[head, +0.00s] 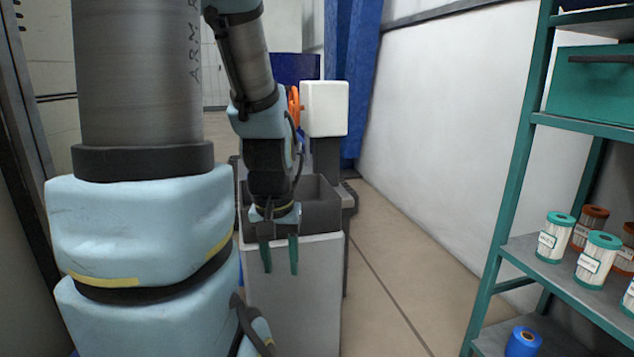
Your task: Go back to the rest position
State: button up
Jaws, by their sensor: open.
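My gripper (280,256) points down in the middle of the head view, with two green fingers apart and nothing between them. It shows in front of the light grey front face of a cabinet-like stand (318,295). A dark grey open bin (322,216) sits on top of the stand, just behind my gripper. The inside of the bin is partly hidden by my arm.
A green shelf rack (508,200) stands at the right with several filter cartridges (556,238), a green box (592,84) and a blue roll (523,342). Floor (395,255) between stand and rack is clear.

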notch_tip(320, 180, up, 30)
jog(key=p, duration=2.8)
jog(key=shift+r, duration=0.25)
jog(key=shift+o, duration=0.4)
